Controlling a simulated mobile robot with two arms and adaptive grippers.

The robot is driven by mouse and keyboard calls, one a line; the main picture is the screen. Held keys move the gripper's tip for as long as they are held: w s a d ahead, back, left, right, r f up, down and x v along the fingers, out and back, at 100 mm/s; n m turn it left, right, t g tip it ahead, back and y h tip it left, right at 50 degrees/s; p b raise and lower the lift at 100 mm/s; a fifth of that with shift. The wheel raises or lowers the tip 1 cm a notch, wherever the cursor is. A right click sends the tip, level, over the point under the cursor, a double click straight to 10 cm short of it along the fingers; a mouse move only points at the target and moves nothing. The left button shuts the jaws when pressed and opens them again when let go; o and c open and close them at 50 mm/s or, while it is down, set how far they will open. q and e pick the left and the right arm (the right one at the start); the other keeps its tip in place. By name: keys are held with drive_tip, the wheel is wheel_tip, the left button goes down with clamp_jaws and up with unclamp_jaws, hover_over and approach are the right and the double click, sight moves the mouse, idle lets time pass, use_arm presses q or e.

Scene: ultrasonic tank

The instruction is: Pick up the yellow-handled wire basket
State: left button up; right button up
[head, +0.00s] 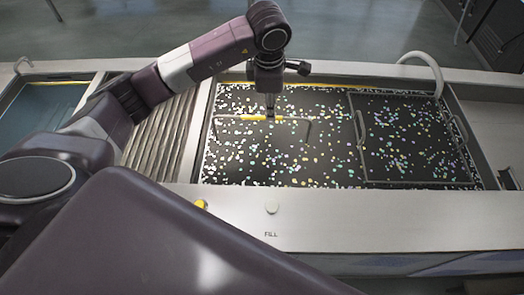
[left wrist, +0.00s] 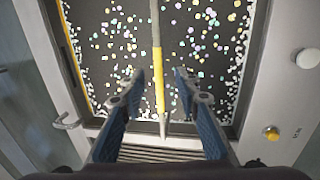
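The yellow-handled wire basket sits in the dark tank, most of it lost under floating coloured specks. Its grey bar handle with a yellow grip (head: 258,117) stands near the tank's left rear in the head view. In the left wrist view the yellow grip (left wrist: 159,82) runs up the middle. My left gripper (head: 270,112) points down over the handle. In the wrist view its two blue fingers (left wrist: 159,82) are apart, one on each side of the grip, with gaps on both sides. I cannot tell whether the fingertips are at the grip's height. My right gripper is not in view.
A second wire frame with grey handles (head: 360,130) lies in the tank's right part. A white curved pipe (head: 425,62) arches over the rear rim. A ribbed drainboard (head: 160,135) lies left of the tank. The front panel (head: 350,215) has a yellow knob (head: 201,204) and a pale one (head: 272,207).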

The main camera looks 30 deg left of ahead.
sight(264, 117)
use_arm(q)
drive_tip(key=shift+y, duration=0.3)
drive_tip(key=f+p, duration=0.1)
drive_tip(key=f, duration=0.1)
drive_tip(key=a+f+p, duration=0.1)
drive_tip(key=f, duration=0.1)
drive_tip(key=a+f+p, duration=0.1)
drive_tip(key=f, duration=0.1)
drive_tip(key=shift+w+a+f, duration=0.15)
drive_tip(key=shift+w+a, duration=0.05)
drive_tip(key=shift+w+f, duration=0.1)
drive_tip(key=shift+f, duration=0.4)
clamp_jaws()
drive_tip(key=shift+w+r, duration=0.1)
drive_tip(key=shift+w, duration=0.05)
